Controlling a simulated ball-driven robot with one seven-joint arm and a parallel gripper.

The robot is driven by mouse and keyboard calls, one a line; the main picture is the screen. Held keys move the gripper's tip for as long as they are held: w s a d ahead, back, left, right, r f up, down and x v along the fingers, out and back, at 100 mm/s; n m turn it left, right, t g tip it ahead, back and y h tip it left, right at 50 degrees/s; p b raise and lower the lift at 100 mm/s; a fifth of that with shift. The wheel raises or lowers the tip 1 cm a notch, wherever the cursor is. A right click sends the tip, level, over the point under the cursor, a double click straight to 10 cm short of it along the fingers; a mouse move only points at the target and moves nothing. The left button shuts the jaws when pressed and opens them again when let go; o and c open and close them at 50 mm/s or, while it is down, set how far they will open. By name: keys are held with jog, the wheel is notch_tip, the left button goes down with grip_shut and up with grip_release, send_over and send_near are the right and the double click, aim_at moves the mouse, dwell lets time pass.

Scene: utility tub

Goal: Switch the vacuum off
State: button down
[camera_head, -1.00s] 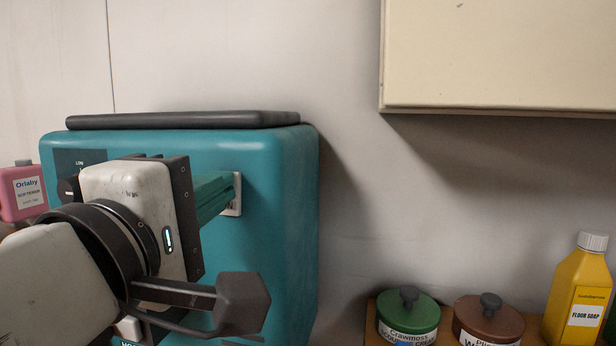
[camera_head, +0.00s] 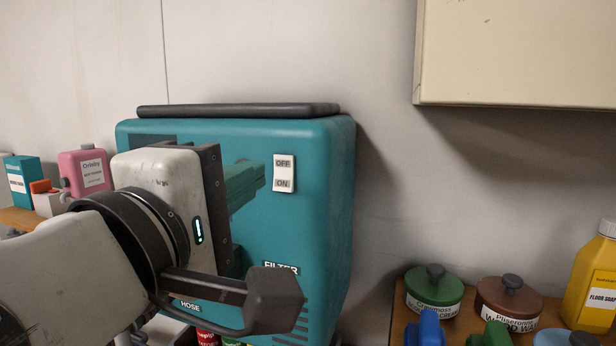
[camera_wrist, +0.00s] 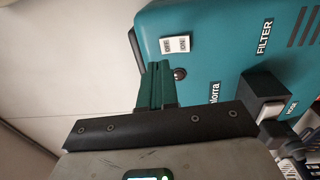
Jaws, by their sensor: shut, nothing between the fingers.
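The vacuum (camera_head: 320,200) is a teal box with a dark top lid, standing against the wall. Its white switch plate (camera_head: 283,173) is on the front face, with OFF above and ON below. The plate also shows in the wrist view (camera_wrist: 175,44), with OFF at left and ON at right. Which way the rocker is pressed is too small to tell. My gripper (camera_head: 262,180) has green fingers, shut and empty, just left of the plate in the head view. In the wrist view the fingertips (camera_wrist: 157,66) appear below the plate, apart from it. My wrist hides the vacuum's lower left front.
A dark round knob (camera_wrist: 180,73) sits beside my fingertips. A cream cabinet (camera_head: 515,55) hangs at upper right. Green (camera_head: 434,290) and brown (camera_head: 508,303) lidded pots and a yellow bottle (camera_head: 592,275) stand at right. A pink bottle (camera_head: 85,172) stands at left.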

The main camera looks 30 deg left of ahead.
jog(key=r+v, duration=0.1)
jog(key=v, duration=0.6)
jog(key=shift+s+r+b, duration=0.2)
jog(key=shift+r+b, duration=0.05)
jog(key=shift+b, duration=0.2)
